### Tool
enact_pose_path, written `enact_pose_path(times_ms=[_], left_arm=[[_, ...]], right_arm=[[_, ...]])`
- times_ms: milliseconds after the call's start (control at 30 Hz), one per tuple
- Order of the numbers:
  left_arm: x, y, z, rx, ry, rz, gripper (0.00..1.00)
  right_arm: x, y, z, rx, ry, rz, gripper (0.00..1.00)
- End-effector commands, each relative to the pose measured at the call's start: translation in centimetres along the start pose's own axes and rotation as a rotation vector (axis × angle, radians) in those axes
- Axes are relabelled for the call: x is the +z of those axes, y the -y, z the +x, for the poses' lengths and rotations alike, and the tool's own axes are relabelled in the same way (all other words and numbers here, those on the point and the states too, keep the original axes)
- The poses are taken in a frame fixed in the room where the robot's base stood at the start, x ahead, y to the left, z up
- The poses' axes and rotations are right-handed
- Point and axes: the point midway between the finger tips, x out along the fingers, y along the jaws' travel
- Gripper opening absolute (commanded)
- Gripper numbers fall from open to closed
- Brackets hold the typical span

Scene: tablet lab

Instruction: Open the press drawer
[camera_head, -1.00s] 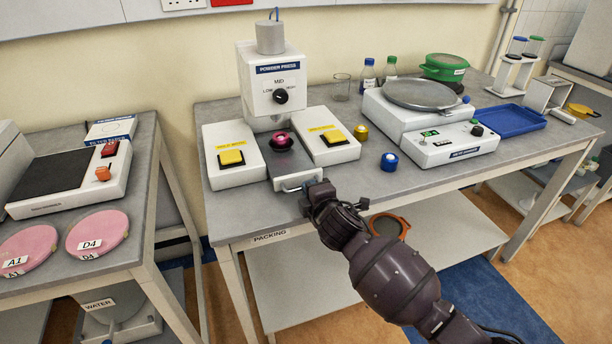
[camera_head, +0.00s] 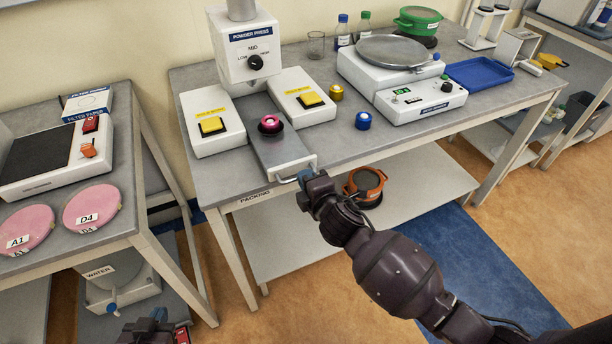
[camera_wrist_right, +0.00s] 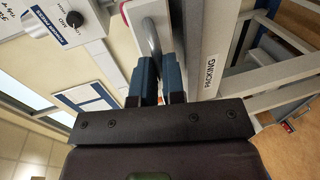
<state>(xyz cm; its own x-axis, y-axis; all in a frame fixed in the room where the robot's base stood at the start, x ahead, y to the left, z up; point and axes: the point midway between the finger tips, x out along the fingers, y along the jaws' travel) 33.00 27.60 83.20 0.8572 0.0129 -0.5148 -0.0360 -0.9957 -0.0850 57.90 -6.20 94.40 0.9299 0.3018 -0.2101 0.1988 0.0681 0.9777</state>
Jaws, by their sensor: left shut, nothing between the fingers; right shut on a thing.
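The press drawer (camera_head: 273,141) is a grey slab extending out from under the white powder press (camera_head: 243,45), between two blocks with yellow buttons. A dark cup with a pink top (camera_head: 270,124) sits on it. The drawer's front reaches the table's front edge. My right gripper (camera_head: 305,177) is shut on the metal drawer handle (camera_head: 286,179). In the right wrist view the handle (camera_wrist_right: 152,38) runs to the blue fingers (camera_wrist_right: 160,72), which partly hide it. My left gripper (camera_head: 152,332) is shut and empty at the bottom left, partly cut off by the frame.
A balance (camera_head: 415,97), a blue tray (camera_head: 478,73), and yellow and blue small pots stand right of the press. An orange-rimmed sieve (camera_head: 365,184) is on the lower shelf. A side table at left holds pink dishes (camera_head: 92,207). The floor in front is clear.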

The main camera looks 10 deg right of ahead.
Motion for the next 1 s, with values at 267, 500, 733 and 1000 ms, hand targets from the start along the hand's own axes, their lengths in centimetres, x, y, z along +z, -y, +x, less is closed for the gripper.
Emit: enact_pose_path(times_ms=[267, 500, 733, 1000], left_arm=[[0.1, 0.0, 0.0, 0.000, 0.002, 0.000, 0.00], [0.3, 0.0, -0.1, -0.001, 0.006, -0.001, 0.00], [0.4, 0.1, -0.3, -0.001, 0.009, -0.001, 0.00], [0.2, 0.1, -0.4, -0.001, 0.008, -0.001, 0.00]], right_arm=[[0.1, 0.0, 0.0, -0.001, 0.001, -0.001, 0.33], [0.0, 0.0, 0.0, 0.000, 0.000, 0.000, 0.36], [0.1, 0.0, -1.1, -0.001, 0.001, 0.000, 0.36], [0.0, 0.1, -5.8, -0.002, 0.000, -0.001, 0.36]])
